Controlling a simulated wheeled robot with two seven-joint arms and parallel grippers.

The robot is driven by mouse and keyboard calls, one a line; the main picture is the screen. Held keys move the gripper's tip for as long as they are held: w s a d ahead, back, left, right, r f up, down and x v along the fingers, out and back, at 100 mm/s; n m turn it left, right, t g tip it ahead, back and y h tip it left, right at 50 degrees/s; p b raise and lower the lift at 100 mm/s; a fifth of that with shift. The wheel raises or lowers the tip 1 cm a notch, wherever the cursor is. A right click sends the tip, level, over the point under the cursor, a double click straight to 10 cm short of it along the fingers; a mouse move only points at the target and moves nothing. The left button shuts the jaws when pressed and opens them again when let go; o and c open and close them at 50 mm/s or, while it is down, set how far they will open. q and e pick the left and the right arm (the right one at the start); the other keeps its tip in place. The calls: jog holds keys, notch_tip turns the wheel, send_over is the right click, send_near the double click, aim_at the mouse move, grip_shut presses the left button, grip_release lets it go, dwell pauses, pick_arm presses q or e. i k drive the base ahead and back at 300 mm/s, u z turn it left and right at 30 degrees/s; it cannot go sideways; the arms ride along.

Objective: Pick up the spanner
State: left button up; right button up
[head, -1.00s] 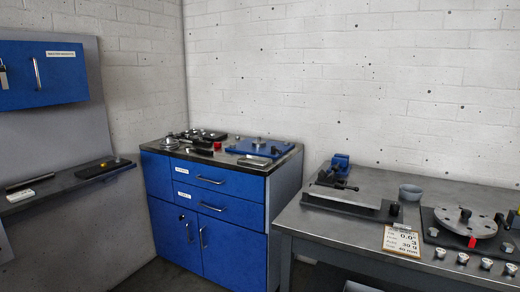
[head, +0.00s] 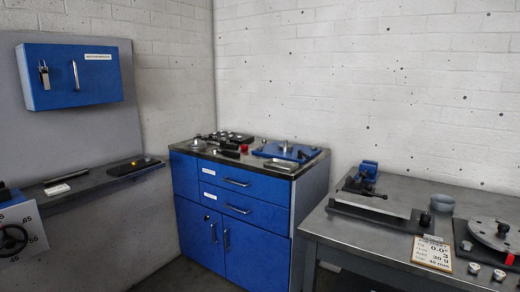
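I cannot make out a spanner for certain in the head view. Small dark tools (head: 225,139) lie on top of the blue cabinet (head: 235,208), too small to tell apart. A dark flat item with a yellow spot (head: 134,166) lies on the wall shelf (head: 100,184) at left. Neither of my grippers is in view.
A grey metal table (head: 345,226) at right bears a flat plate fixture (head: 372,205), a grey cup (head: 442,203), a round rotor disc (head: 496,234) and a printed card (head: 431,252). A blue wall box (head: 75,78) hangs at upper left. A handwheel (head: 12,240) shows at the left edge.

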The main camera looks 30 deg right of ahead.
aim_at(229, 153)
jog(key=u, duration=0.1)
jog(key=i, duration=1.2)
